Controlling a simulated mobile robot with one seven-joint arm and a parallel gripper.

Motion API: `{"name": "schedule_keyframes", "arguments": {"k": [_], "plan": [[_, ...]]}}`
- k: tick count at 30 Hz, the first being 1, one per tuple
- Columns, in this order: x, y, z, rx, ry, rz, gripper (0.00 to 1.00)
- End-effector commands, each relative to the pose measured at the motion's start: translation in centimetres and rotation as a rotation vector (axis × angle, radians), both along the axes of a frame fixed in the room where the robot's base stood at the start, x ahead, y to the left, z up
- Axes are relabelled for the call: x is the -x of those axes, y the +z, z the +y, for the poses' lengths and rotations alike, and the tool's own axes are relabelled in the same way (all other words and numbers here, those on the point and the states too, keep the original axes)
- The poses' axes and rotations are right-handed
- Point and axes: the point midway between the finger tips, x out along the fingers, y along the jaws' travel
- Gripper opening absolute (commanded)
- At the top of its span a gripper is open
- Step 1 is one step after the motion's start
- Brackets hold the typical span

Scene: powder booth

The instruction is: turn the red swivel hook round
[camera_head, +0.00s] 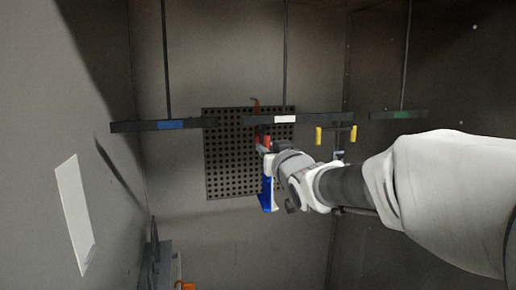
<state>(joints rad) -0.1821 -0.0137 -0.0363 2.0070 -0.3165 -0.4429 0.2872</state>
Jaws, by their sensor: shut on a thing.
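The red swivel hook (263,132) hangs just under the middle dark bar (312,119), left of that bar's white label. My gripper (264,146) reaches in from the right and is shut on the red hook. The fingers hide much of the hook, so which way it faces cannot be told.
A perforated panel (226,165) is on the wall behind. Dark bars with a blue label (171,125) and a green label (402,114) hang on either side. Yellow pieces (319,135) hang close above my arm. An orange piece (185,286) shows at bottom left.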

Motion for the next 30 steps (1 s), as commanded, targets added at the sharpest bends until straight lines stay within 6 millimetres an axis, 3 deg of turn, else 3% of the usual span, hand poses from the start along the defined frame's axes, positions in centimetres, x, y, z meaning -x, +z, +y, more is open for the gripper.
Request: {"name": "schedule_keyframes", "arguments": {"k": [16, 30], "plan": [[-1.5, 0.1, -3.0, 0.002, -0.002, 0.003, 0.06], [-3.4, 0.0, -4.3, 0.001, -0.001, 0.002, 0.07]]}}
